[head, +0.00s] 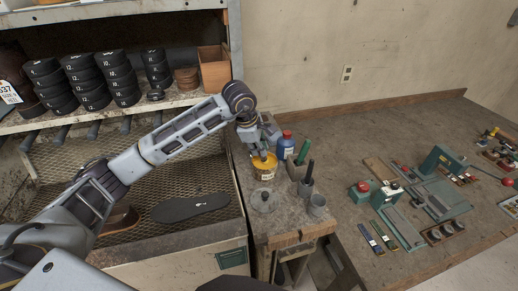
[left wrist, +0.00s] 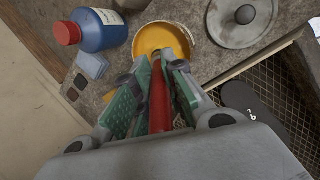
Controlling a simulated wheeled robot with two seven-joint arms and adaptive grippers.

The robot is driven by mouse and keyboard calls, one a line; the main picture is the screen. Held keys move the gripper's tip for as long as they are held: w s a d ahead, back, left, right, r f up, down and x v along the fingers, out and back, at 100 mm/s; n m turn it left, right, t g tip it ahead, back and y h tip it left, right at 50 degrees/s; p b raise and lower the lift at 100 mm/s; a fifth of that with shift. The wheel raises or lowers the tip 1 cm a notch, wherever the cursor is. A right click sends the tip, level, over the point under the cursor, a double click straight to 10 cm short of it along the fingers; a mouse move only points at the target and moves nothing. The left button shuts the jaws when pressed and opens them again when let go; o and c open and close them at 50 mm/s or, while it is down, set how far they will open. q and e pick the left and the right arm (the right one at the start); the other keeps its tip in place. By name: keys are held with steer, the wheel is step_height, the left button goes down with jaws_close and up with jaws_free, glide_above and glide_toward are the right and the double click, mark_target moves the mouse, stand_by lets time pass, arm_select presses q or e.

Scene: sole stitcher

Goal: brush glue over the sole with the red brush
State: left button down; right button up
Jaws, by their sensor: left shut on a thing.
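My left gripper (left wrist: 158,95) is shut on the red brush (left wrist: 159,105), whose red handle lies between the green-padded fingers in the left wrist view. The brush's far end points down at the open glue tin (left wrist: 143,40), which holds yellow-orange glue. The brush tip is hidden, so I cannot tell how deep it is. In the head view the left gripper (head: 262,141) is above the glue tin (head: 265,168) on the small bench. The dark sole (head: 188,208) lies flat on the mesh tray to the left, and it also shows in the left wrist view (left wrist: 252,108). My right gripper is not in view.
The grey lid (head: 263,199) lies in front of the tin. A shelf with stacked black discs (head: 120,78) is behind my arm.

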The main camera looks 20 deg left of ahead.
arm_select(q)
steer(key=shift+r+p, duration=0.7)
steer(key=shift+r, duration=1.25)
steer(key=shift+r+p, duration=0.4)
steer(key=shift+r, duration=0.7)
steer(key=shift+s+f, duration=0.15)
